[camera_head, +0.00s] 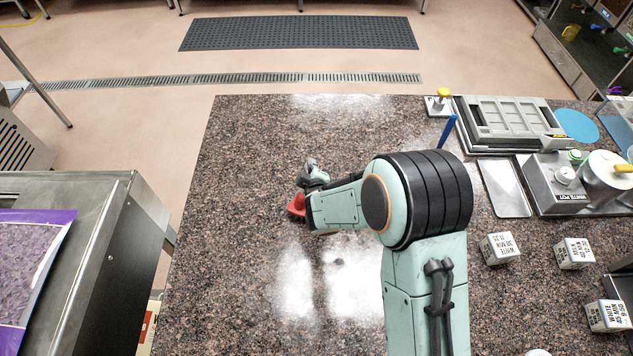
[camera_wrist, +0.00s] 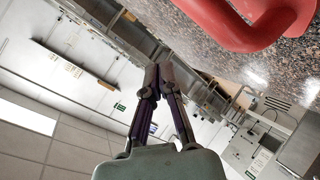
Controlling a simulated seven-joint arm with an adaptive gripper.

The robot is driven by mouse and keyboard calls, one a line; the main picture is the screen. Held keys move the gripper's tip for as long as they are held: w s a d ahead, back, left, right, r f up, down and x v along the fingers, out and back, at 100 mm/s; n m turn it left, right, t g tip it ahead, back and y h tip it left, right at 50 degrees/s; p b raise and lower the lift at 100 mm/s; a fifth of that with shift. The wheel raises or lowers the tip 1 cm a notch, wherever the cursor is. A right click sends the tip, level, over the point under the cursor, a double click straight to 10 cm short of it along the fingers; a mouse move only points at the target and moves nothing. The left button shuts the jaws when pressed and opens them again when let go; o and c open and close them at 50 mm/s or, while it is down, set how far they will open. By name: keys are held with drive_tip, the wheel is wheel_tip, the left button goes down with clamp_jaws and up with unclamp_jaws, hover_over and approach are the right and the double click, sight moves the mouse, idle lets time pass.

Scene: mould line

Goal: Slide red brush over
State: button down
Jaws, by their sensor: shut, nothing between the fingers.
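The red brush (camera_head: 297,205) lies on the speckled counter (camera_head: 250,150), partly hidden behind the end of my arm in the head view. In the wrist view, a large curved red part of it (camera_wrist: 238,28) fills the upper right corner, to the right of the fingers. My gripper (camera_wrist: 159,72) is shut with its fingertips together and nothing between them. It is close beside the brush; I cannot tell whether they touch. In the head view my gripper is mostly hidden by my arm.
The counter's left half is clear. At the right stand a grey mould tray (camera_head: 505,118), a white pot (camera_head: 605,170), a metal tray (camera_head: 503,188) and white labelled cubes (camera_head: 499,248). A blue upright stick (camera_head: 448,132) is behind my arm. A steel cabinet (camera_head: 125,225) stands left of the counter.

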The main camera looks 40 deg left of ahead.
wheel_tip(320, 180, up, 6)
drive_tip(key=w+m+g+h, duration=0.2)
drive_tip(key=m+g+h, duration=0.4)
drive_tip(key=m, duration=0.5)
drive_tip(key=shift+t+h, duration=0.3)
drive_tip(key=shift+t, duration=0.1)
drive_tip(key=x, duration=0.9)
drive_tip(key=s+x, duration=0.1)
drive_tip(key=x, duration=0.4)
drive_tip(key=shift+w+d+f, duration=0.1)
drive_tip(key=shift+d+f, duration=0.25)
drive_tip(key=shift+f, duration=0.25)
drive_tip(key=shift+s+d+r, duration=0.1)
drive_tip(key=shift+s+d, duration=0.4)
drive_tip(key=shift+d, duration=0.3)
drive_tip(key=shift+s+d, duration=0.5)
drive_tip(key=shift+d, duration=0.25)
drive_tip(key=shift+s+d, duration=0.45)
drive_tip(key=shift+d, duration=0.2)
drive_tip(key=shift+s+d, duration=0.4)
drive_tip(key=shift+d, duration=0.2)
